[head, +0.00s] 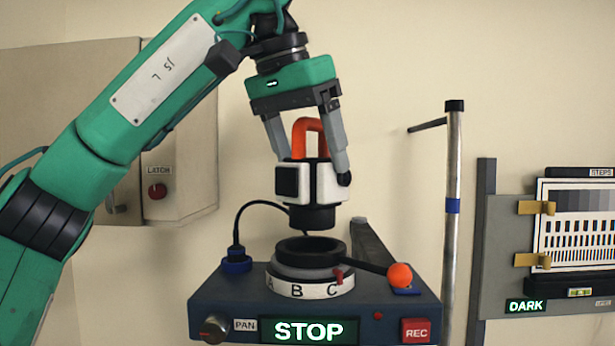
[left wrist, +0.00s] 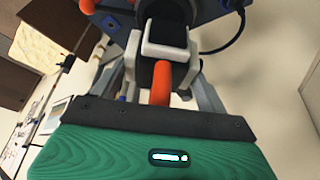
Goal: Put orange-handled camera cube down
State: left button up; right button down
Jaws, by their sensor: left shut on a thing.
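The camera cube (head: 326,183) is white and black, with an orange handle (head: 310,133) on top and a black round lens part below. My left gripper (head: 312,165) comes down from above and is shut on it, one finger on each side. The cube hangs upright just above the black ring of a round mount (head: 310,284) lettered A, B, C, with a small gap between. In the left wrist view the cube (left wrist: 166,45) and its orange handle (left wrist: 161,82) show between the fingers. My right gripper is not in view.
The mount stands on a blue-grey box (head: 225,296) with a STOP display, PAN knob and red REC button. A lever with an orange ball (head: 400,275) sticks out right. A metal pole (head: 453,190) and a test chart board (head: 575,235) stand further right. A latched cabinet (head: 185,130) is behind left.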

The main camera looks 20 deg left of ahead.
aim_at(301, 157)
pick_arm(q)
notch_tip(301, 157, down, 3)
jog(key=shift+r, duration=0.15)
jog(key=shift+a+f, duration=0.1)
jog(key=shift+f, duration=0.25)
jog(key=shift+f, duration=0.25)
jog(key=o, duration=1.5)
jog(key=shift+s, duration=0.1)
